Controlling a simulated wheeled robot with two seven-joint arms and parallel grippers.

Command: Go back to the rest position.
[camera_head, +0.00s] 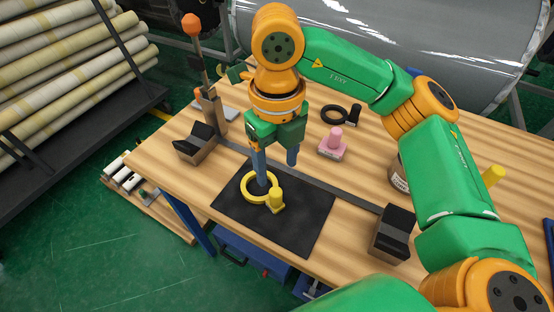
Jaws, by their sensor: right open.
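My right gripper (276,172) points down over the black mat (308,215) on the wooden table. Its two blue fingers are apart, with nothing visible between them. A yellow ring with a short yellow block or post (275,201) at its side lies on the mat below. The left finger overlaps the ring's opening in the picture; I cannot tell whether its tip is inside the ring or above it. My left gripper is not in view.
Two black-topped blocks stand at the table's left (195,143) and front right (392,234). A pink piece (333,143), a black ring (334,115) and a post with an orange top (192,27) stand further back. Wrapped rolls (70,50) fill a rack at left.

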